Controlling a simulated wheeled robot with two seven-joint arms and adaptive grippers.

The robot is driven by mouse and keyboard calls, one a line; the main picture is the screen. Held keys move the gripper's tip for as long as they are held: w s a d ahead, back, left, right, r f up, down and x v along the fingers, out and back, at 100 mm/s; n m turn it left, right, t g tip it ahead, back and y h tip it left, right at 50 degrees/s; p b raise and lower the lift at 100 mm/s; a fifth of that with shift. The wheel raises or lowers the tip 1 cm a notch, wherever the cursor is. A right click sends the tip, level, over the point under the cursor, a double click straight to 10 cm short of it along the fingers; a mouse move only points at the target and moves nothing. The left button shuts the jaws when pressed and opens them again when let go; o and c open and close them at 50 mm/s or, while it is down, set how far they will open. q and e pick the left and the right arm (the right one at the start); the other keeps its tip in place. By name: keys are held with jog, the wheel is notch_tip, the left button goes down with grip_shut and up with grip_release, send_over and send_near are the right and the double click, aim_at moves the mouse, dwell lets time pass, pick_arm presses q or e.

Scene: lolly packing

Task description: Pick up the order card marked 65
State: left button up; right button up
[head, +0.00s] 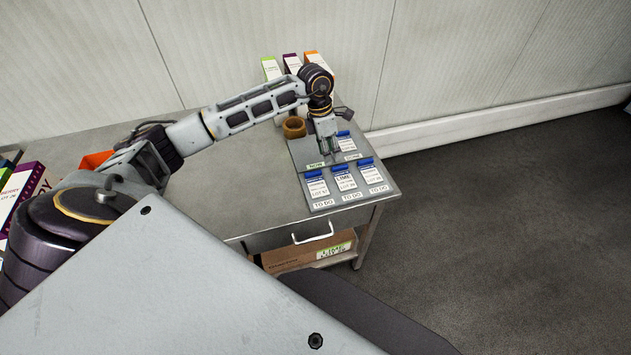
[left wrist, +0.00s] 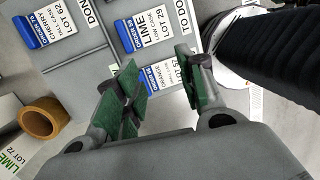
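Several order cards with blue top strips lie on a grey board (head: 300,151). The left card (head: 317,188), middle LIME card (head: 345,183) and right card (head: 371,175) are in the TO DO row; one card (head: 345,142) lies in the row behind. I cannot read 65 on any strip. My left gripper (head: 328,149) points down over the board, open and empty. In the left wrist view, the left gripper (left wrist: 160,88) has a blue-strip card (left wrist: 158,76) showing between its green-padded fingers, partly hidden; the LIME card (left wrist: 155,22) lies beside it. My right gripper is not in view.
A brown tape roll (head: 294,127) stands behind the board, near several upright boxes (head: 271,69) by the wall. An orange bin (head: 97,159) and a purple-and-white box (head: 20,195) are at the left. The middle of the table (head: 235,180) is clear.

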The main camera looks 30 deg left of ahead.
pick_arm(q)
jog(key=a+r+y, duration=0.1)
jog(key=a+y, duration=0.1)
jog(key=a, duration=0.4)
jog(key=shift+s+a+r+n+g, duration=0.2)
jog(key=shift+n+g, duration=0.1)
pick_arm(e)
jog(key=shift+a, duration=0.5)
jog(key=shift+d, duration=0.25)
pick_arm(q)
notch_tip(320, 180, down, 7)
jog(key=shift+p, duration=0.45)
jog(key=shift+f, duration=0.8)
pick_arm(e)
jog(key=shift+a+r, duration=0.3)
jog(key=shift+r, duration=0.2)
